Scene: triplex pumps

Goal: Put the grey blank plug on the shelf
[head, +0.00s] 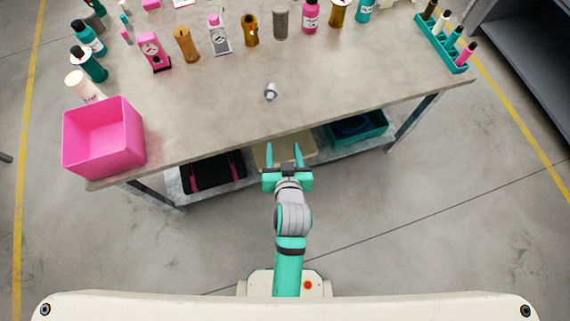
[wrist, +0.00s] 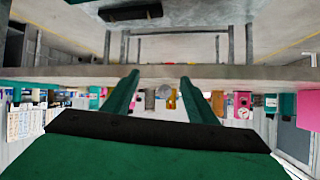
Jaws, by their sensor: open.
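A small grey plug-like piece (head: 270,91), which looks like the grey blank plug, lies alone on the tabletop near its front edge in the head view. My gripper (head: 283,150) is open and empty, in front of the table's front edge, with its fingers pointing toward the table. The plug is beyond the fingertips, apart from them. In the wrist view, which looks upside down, my open fingers (wrist: 160,80) reach toward the table edge; I cannot surely pick out the plug there. A grey lower shelf (head: 325,153) runs under the tabletop, partly hidden by my gripper.
The table (head: 210,120) is clear around the plug. A pink bin (head: 103,137) stands at its left front corner. Bottles and small devices line the back; a teal rack (head: 440,43) stands right.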

